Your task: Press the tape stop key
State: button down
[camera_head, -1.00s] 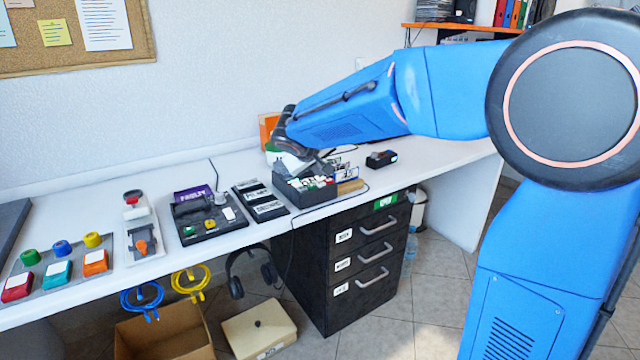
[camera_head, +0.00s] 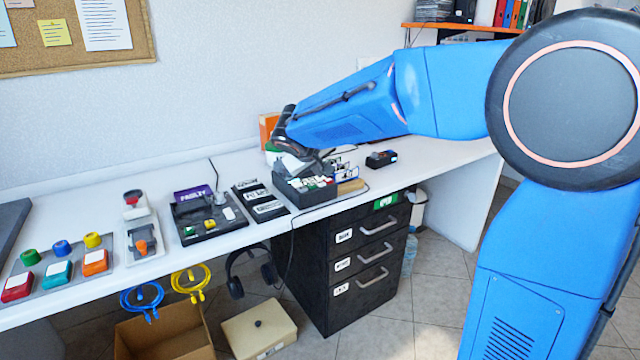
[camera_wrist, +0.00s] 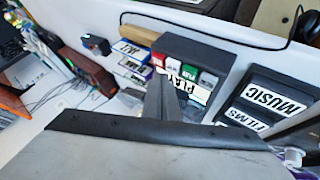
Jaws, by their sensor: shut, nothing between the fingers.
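The tape player is a dark grey box (camera_head: 308,199) on the desk beneath my gripper, near the front edge. The wrist view shows its dark casing (camera_wrist: 196,48), with a row of small keys along it. A red key (camera_wrist: 161,69), a green key (camera_wrist: 188,73) and a pale key (camera_wrist: 208,80) show there. A white label reading PLAY lies by the keys. I cannot read which key is stop. My gripper (camera_wrist: 163,84) is shut and empty, its tips over the key row near the red key. Contact cannot be told. In the head view my gripper (camera_head: 318,168) partly covers the box.
Black MUSIC and FILMS holders (camera_head: 262,200) stand left of the player. Further left are a dark panel (camera_head: 208,217) and coloured buttons (camera_head: 58,270). A small black device (camera_head: 381,159) lies to the right. A thin cable runs over the desk's front edge.

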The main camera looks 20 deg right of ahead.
aim_at(319, 185)
jog(key=shift+f, duration=0.85)
dwell(0.9)
jog(key=shift+r, duration=0.85)
jog(key=shift+r, duration=0.1)
jog(key=shift+r, duration=2.45)
